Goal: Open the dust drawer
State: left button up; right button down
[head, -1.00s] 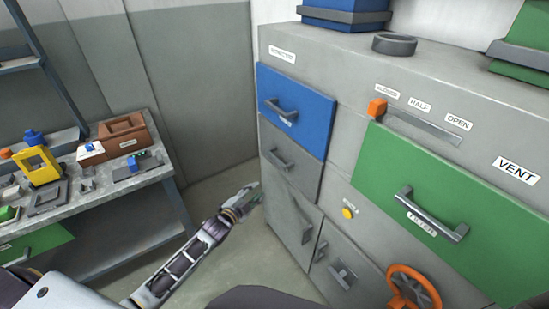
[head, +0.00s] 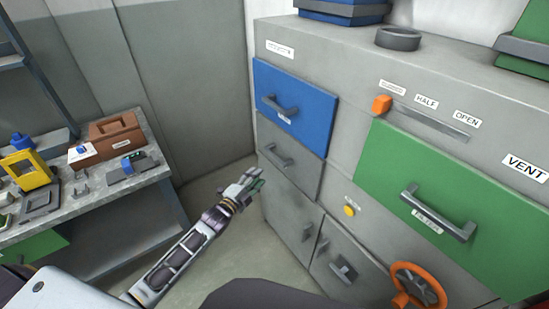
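No label that I can read says dust. A blue drawer (head: 294,104) with a grey bar handle is at the upper left of the grey cabinet; its small label is too small to read. A plain grey drawer (head: 289,156) with a handle sits just below it. A large green drawer (head: 450,205) is to the right, its small handle label hard to read. All three look shut. My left gripper (head: 256,180) is in front of the cabinet's left edge, low beside the grey drawer, empty, its fingers seeming apart. My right gripper is not in view.
An orange slider knob (head: 382,104), a yellow button (head: 349,210) and an orange handwheel (head: 418,286) are on the cabinet front. Lower cabinet doors (head: 291,213) are below. A workbench (head: 150,183) with a brown box (head: 115,136) stands left. Floor between is clear.

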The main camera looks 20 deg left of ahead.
pick_arm(q)
jog(key=m, duration=0.2)
jog(key=shift+r+m, duration=0.2)
jog(key=shift+m, duration=0.2)
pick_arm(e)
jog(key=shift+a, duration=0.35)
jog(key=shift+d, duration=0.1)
